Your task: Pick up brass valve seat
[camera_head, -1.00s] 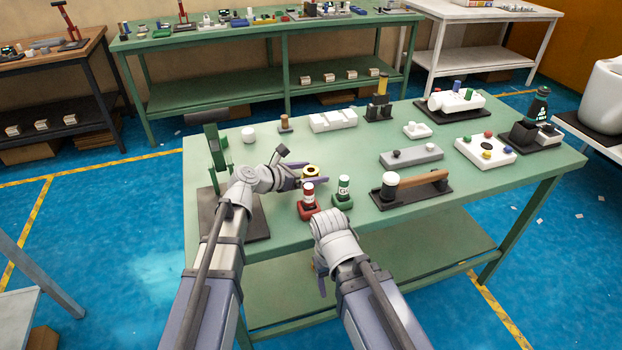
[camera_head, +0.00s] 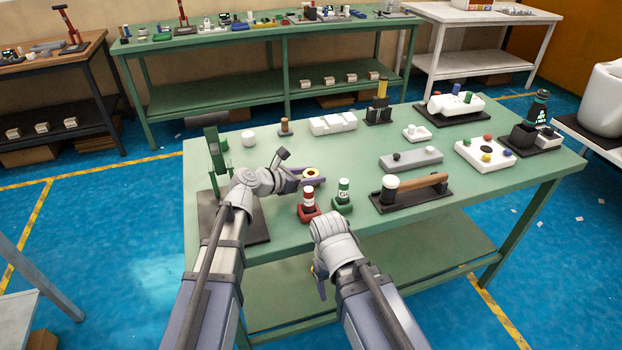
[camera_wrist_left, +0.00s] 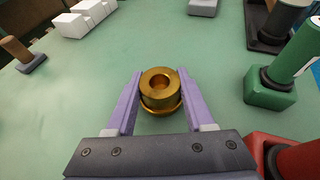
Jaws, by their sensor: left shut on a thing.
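The brass valve seat (camera_head: 312,171) is a short gold ring with a central hole. In the left wrist view, the valve seat (camera_wrist_left: 160,93) stands upright between two purple fingers. My left gripper (camera_head: 309,178) is shut on it, one finger on each side, low over the green table; the left wrist view shows the gripper (camera_wrist_left: 157,100) too. I cannot tell whether the seat still touches the tabletop. My right gripper (camera_head: 320,282) is low at the table's front edge, mostly hidden behind its own wrist, so its jaw state is unclear.
A red bottle (camera_head: 308,200) and a green bottle (camera_head: 343,193) stand just right of the left gripper. A green press-like stand (camera_head: 215,155) is left of my left arm. A wooden-handled tool (camera_head: 418,187) lies on a dark base at right. White blocks (camera_head: 333,122) stand behind.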

